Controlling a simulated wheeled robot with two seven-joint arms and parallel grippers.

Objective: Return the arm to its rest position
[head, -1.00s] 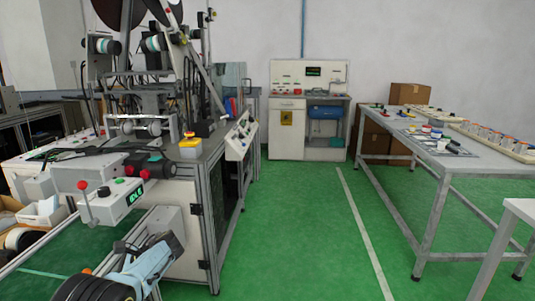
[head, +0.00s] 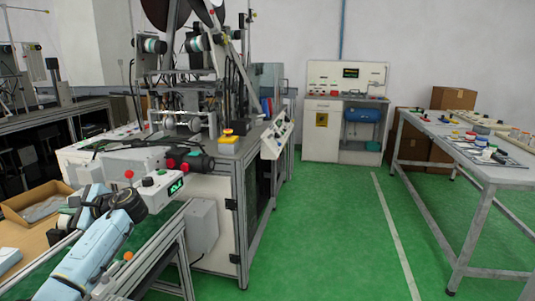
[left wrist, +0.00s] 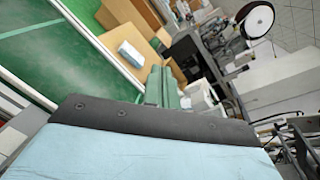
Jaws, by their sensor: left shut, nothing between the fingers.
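My left arm comes in from the lower left in the head view, light blue with a black joint. It is bent back at that joint, above the green conveyor (head: 150,248). My left gripper (head: 66,226) is small and partly hidden behind the arm; it is shut and empty, over the tan tabletop at the left. My right gripper is not in view.
The machine (head: 190,150) stands just beyond my left arm, with a control box (head: 163,189) very near it. A cardboard tray (head: 22,206) lies at the left. A grey table (head: 500,172) stands at the right. The green floor (head: 320,230) between is clear.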

